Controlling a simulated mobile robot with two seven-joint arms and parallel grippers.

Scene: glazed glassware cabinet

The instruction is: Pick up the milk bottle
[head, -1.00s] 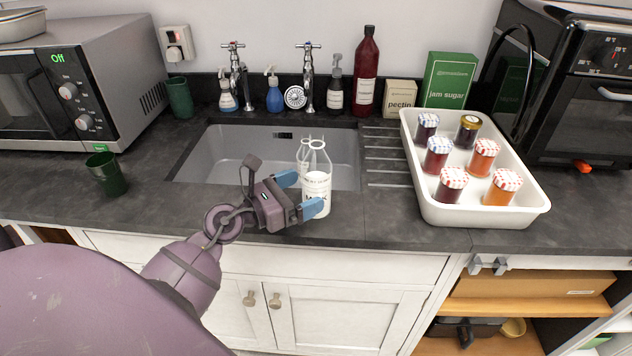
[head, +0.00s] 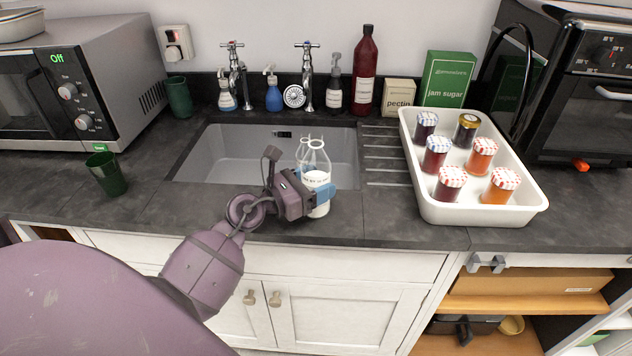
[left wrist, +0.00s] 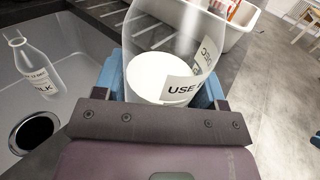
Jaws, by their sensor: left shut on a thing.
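A clear glass milk bottle (head: 318,176) with a white label and white contents stands upright at the front edge of the sink. My left gripper (head: 317,197) is shut on its body, with the blue fingers on either side. The left wrist view shows this bottle (left wrist: 165,75) close up between the fingers, its "USE" label partly hidden. A second glass bottle (head: 302,149) shows just behind it in the head view, mostly hidden. It also shows in the left wrist view (left wrist: 38,72), over the sink side. My right gripper is not in view.
The sink basin (head: 230,155) lies behind the bottle, with taps and soap dispensers along its back. A white tray (head: 470,212) of several jam jars stands to the right. A green tumbler (head: 106,175) is at the left. Counter beside the gripper is clear.

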